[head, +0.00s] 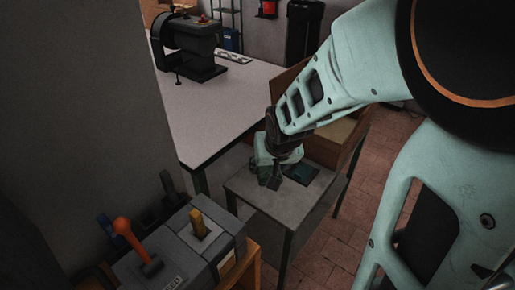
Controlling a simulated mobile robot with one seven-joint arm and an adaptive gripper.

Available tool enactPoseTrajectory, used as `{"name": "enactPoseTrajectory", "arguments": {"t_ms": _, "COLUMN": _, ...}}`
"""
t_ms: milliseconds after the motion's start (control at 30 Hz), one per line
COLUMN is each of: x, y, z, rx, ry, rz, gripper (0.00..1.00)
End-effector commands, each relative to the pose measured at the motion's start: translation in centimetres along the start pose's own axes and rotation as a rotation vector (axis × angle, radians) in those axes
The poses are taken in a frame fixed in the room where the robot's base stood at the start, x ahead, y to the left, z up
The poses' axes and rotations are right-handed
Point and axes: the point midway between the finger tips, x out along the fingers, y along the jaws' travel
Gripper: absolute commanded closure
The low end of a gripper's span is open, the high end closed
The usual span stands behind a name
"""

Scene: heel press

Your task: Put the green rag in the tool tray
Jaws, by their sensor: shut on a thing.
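My gripper (269,181) points down over the small grey table in the middle of the head view. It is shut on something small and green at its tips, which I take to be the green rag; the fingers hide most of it. A flat dark teal thing (303,173) lies on the table just right of my gripper. It may be the tool tray, but it is too small and dark to be sure. I cannot tell whether the held thing touches the table.
The small grey table (262,194) has bare top at its front. A long pale workbench (215,105) carries a dark machine (187,45). An open brown box (338,138) stands behind the table. A grey unit with orange and yellow handles (205,250) is at lower left.

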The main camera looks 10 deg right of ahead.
Motion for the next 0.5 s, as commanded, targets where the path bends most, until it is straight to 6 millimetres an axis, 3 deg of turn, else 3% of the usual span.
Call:
{"name": "enactPoseTrajectory", "arguments": {"t_ms": 33, "x": 1.6, "y": -0.6, "z": 0.7, "rx": -0.005, "ry": 0.001, "rz": -0.003, "gripper": 0.77}}
{"name": "enactPoseTrajectory", "arguments": {"t_ms": 500, "x": 7.1, "y": -4.8, "z": 2.3, "rx": -0.001, "ry": 0.005, "rz": 0.006, "gripper": 0.77}}
